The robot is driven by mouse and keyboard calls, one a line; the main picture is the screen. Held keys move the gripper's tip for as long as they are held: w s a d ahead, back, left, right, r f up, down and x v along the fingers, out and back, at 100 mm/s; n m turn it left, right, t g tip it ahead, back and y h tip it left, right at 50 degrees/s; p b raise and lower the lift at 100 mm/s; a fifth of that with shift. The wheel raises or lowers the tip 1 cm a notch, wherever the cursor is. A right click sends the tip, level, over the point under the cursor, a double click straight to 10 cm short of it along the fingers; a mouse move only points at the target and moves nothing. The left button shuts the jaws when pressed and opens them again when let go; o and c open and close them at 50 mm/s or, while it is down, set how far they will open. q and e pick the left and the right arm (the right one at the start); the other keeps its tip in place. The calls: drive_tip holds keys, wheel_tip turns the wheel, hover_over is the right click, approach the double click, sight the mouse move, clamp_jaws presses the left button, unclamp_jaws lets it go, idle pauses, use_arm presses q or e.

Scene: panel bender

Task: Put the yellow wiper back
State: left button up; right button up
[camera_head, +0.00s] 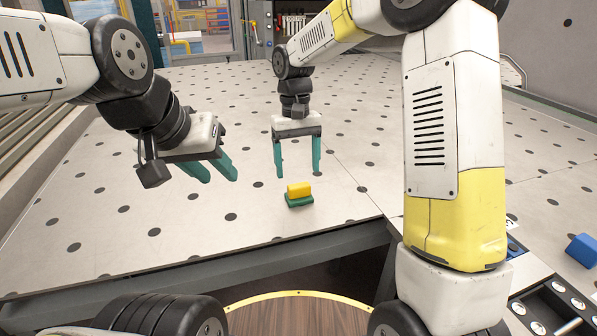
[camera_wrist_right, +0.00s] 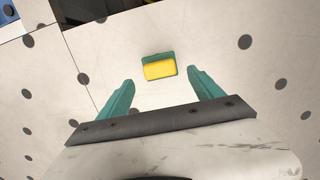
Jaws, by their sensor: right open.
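The yellow wiper (camera_head: 299,193) is a small block with a yellow top and a green base. It lies on the perforated table (camera_head: 120,212) near its front edge. In the right wrist view the wiper (camera_wrist_right: 159,67) shows just beyond the fingertips, between their lines. My right gripper (camera_head: 296,174) is open and empty, pointing down above and behind the wiper, apart from it. It also shows in the right wrist view (camera_wrist_right: 160,78). My left gripper (camera_head: 222,178) is open and empty, to the left of the wiper, with teal fingers angled downward.
A blue block (camera_head: 582,250) lies at the far right, by a panel (camera_head: 545,296) with round buttons and dark recesses. The table's dark front edge (camera_head: 200,262) runs below the wiper. The table around the wiper is clear.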

drive_tip(key=s+d+r+t, duration=0.1)
drive_tip(key=s+d+r, duration=0.1)
drive_tip(key=r, duration=0.3)
drive_tip(key=s+d+r+t, duration=0.1)
drive_tip(key=s+d+r, duration=0.15)
drive_tip(key=r, duration=0.25)
drive_tip(key=s+d+m+t+y, duration=0.1)
drive_tip(key=s+d+t, duration=0.1)
drive_tip(key=s+d, duration=0.3)
drive_tip(key=s+d+r+m+t+y, duration=0.1)
drive_tip(key=s+d, duration=0.4)
drive_tip(key=s, duration=0.5)
drive_tip(key=m+t, duration=0.1)
drive_tip(key=t, duration=0.1)
drive_tip(key=shift+s+t+y, duration=0.3)
drive_tip(key=shift+s, duration=0.1)
drive_tip(key=shift+r, duration=0.1)
